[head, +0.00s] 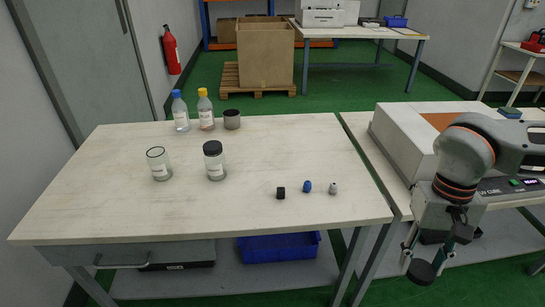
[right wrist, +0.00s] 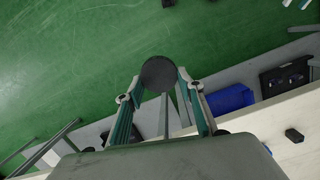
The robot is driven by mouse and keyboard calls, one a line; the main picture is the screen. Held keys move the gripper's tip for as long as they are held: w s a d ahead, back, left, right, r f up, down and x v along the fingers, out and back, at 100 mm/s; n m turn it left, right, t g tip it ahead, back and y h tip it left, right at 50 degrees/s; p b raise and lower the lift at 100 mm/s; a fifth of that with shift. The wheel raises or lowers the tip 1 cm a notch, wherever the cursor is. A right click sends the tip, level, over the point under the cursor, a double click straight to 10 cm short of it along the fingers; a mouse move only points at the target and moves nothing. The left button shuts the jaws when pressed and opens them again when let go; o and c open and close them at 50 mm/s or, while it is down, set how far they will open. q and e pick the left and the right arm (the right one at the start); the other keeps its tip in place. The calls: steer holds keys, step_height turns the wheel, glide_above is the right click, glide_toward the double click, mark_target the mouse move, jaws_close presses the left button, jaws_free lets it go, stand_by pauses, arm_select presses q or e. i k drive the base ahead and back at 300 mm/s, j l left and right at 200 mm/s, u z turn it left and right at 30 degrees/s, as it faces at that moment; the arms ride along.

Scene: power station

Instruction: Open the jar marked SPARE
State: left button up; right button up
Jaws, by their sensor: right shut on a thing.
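An open glass jar (head: 159,166) with a white label stands without a lid at the left of the pale table (head: 110,200). A second jar (head: 215,168) with a black lid (head: 212,148) on it stands to its right. The labels are too small to read, so I cannot tell which is marked SPARE. My right gripper (head: 424,262) hangs off the table's right side, low over the floor. It is shut on a loose black round lid (head: 420,273), which shows between the fingertips in the right wrist view (right wrist: 158,72). My left gripper is not in view.
Three small items, one a black block (head: 281,193), lie near the front right. A white machine (head: 405,140) is on the right bench.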

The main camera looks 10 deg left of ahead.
mark_target(158, 161)
steer(key=i+l+u, duration=0.1)
steer(key=i+l, duration=0.35)
steer(key=i, duration=0.15)
steer(key=u, duration=1.2)
